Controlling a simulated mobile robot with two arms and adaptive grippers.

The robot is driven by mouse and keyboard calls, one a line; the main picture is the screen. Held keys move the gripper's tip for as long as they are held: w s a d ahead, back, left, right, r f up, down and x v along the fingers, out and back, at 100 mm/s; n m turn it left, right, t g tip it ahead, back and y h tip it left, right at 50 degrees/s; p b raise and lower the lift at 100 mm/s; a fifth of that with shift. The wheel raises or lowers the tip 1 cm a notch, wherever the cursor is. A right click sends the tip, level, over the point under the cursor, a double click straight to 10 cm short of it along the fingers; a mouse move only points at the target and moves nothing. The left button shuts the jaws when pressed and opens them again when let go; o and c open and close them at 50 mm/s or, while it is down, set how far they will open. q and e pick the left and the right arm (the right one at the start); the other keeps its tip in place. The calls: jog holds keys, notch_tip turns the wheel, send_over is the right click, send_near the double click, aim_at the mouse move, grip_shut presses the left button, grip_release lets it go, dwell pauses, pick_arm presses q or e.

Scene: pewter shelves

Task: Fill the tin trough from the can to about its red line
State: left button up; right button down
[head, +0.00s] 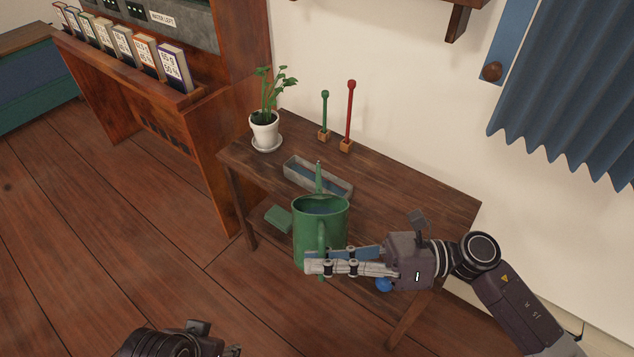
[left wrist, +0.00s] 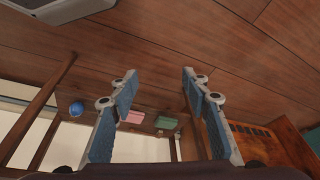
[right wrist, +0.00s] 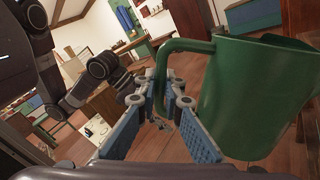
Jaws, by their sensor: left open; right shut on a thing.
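The grey tin trough (head: 298,178) lies lengthwise on the dark wooden table. Some blue and reddish colour shows inside it; its red line and level cannot be made out. The green can (head: 308,228) is in front of it, roughly upright, with its spout over the trough and bluish water visible inside. No stream shows. My right gripper (head: 318,263) is shut on the can's handle, which also shows in the right wrist view (right wrist: 185,45). My left gripper (left wrist: 160,78) is open and empty, above the floor; the head view shows only part of that arm.
A potted plant (head: 264,130) stands at the table's left end. A green peg (head: 324,115) and a red peg (head: 348,118) stand behind the trough. Below the tabletop are a green box (head: 278,217), a pink box (left wrist: 131,117) and a blue ball (left wrist: 76,108). The table's right part is clear.

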jog(key=shift+r, duration=0.2)
jog(key=shift+r, duration=0.15)
jog(key=shift+w+r+p, duration=0.1)
jog(key=shift+p, duration=0.25)
pick_arm(q)
jog(key=shift+s+x, duration=0.15)
jog(key=shift+x, duration=0.95)
jog(key=shift+s+x, duration=0.2)
jog(key=shift+x, duration=0.9)
pick_arm(e)
jog(key=shift+r, duration=0.35)
pick_arm(q)
jog(key=shift+f, duration=0.2)
